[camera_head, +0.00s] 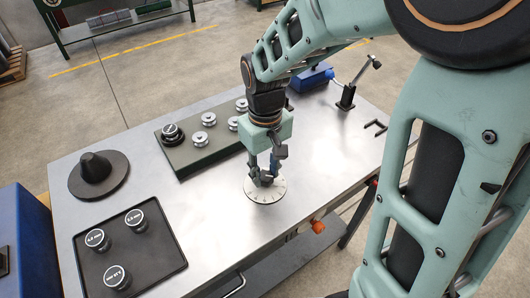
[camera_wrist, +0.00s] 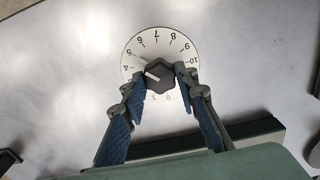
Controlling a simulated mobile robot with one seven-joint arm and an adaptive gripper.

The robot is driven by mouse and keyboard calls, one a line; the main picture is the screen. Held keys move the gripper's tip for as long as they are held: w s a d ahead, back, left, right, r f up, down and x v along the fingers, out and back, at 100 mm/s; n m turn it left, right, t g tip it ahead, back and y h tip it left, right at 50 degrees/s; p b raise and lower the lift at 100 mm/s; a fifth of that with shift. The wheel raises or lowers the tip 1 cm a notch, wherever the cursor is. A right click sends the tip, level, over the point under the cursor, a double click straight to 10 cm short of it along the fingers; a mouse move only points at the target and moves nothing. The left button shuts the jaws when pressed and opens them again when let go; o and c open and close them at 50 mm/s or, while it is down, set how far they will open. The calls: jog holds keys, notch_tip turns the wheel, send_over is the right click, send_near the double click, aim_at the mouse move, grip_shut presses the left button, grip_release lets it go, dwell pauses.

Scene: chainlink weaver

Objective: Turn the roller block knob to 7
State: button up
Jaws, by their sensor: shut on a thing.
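The roller block knob (camera_wrist: 160,76) is a dark hexagonal knob in the middle of a white round dial (camera_wrist: 144,50). The dial lies on the metal table and also shows in the head view (camera_head: 270,197). A white pointer line on the knob points up-left in the wrist view, near the 4. The 7 is at the dial's top in that view, and the 2 and 3 are hidden by a finger. My gripper (camera_wrist: 163,78) is shut on the knob, one fingertip on each side.
A dark board (camera_head: 198,160) with several metal spools is behind the dial. A black tray (camera_head: 163,264) with labelled cylinders and a black cone (camera_head: 97,173) stand left. A lever stand (camera_head: 347,98) is back right.

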jog(key=shift+c, duration=1)
jog(key=shift+m, duration=0.3)
jog(key=m, duration=0.4)
jog(key=shift+m+b, duration=0.3)
jog(key=shift+b, duration=0.1)
jog(key=m, duration=0.5)
jog(key=shift+m, duration=0.3)
jog(key=o, duration=1.2)
jog(key=shift+c, duration=0.2)
